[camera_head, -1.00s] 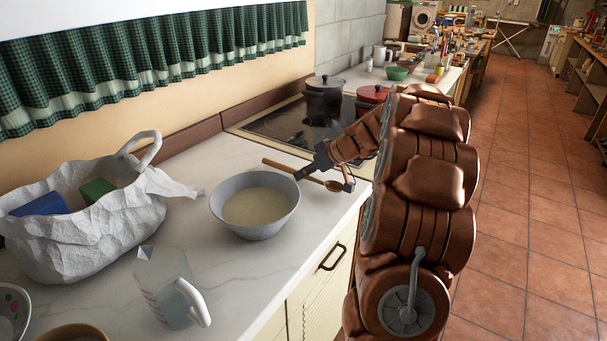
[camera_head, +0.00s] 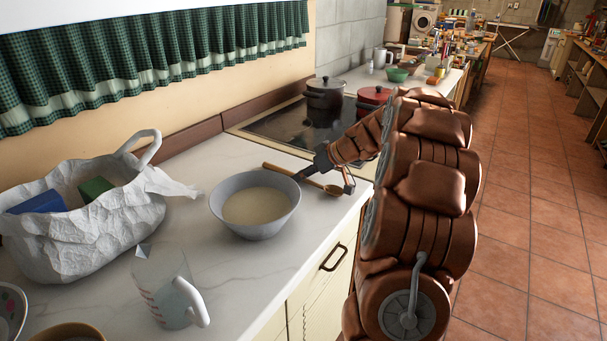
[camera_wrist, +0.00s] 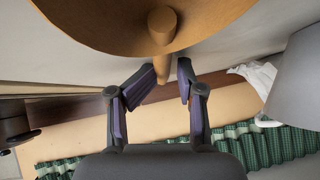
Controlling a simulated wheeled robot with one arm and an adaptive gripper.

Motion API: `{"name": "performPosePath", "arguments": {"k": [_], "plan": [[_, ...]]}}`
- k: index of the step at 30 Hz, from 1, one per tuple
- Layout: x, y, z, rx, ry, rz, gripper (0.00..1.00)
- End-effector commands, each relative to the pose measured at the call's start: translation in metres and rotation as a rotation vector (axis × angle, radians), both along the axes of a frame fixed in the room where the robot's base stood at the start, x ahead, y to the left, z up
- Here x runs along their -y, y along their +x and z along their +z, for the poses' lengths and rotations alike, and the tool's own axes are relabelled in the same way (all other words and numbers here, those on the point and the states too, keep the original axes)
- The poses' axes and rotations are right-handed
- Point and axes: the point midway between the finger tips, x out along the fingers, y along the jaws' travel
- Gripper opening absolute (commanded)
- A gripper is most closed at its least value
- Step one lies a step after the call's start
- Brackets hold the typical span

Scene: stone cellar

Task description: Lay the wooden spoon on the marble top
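The wooden spoon (camera_head: 332,189) lies on the marble top (camera_head: 232,280), between the grey bowl (camera_head: 256,207) and the hob, its handle pointing back left. It seems to rest flat, though contact beneath is partly hidden. My gripper (camera_head: 325,181) is just over it, with one finger on each side of the spoon. In the wrist view the spoon (camera_wrist: 162,50) looms large at the top and its handle runs between my fingers (camera_wrist: 166,80). The fingers stand apart, with a visible gap on the right side, so my gripper looks open.
The bowl of pale batter stands close left of my gripper. A crumpled white bag (camera_head: 95,235) and a measuring jug (camera_head: 165,288) stand further left. The hob (camera_head: 285,130) carries a dark pot (camera_head: 325,97) and a red pot (camera_head: 372,97). Bare marble shows in front of the bowl.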

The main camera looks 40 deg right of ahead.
Motion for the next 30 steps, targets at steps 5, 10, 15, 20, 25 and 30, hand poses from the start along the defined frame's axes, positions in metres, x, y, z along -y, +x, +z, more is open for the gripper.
{"name": "performPosePath", "arguments": {"k": [5,10,15,20,25,30], "plan": [[-0.001,-0.005,-0.010,-0.020,0.002,0.008,0.34],[-0.001,-0.005,-0.005,-0.018,0.002,0.007,0.34],[0.000,-0.005,0.008,-0.017,0.000,0.006,0.34],[0.010,-0.020,0.024,-0.007,-0.003,0.004,0.34],[0.023,-0.041,0.049,-0.004,-0.007,0.003,0.34],[0.034,-0.060,0.071,-0.003,-0.007,0.004,0.34]]}}
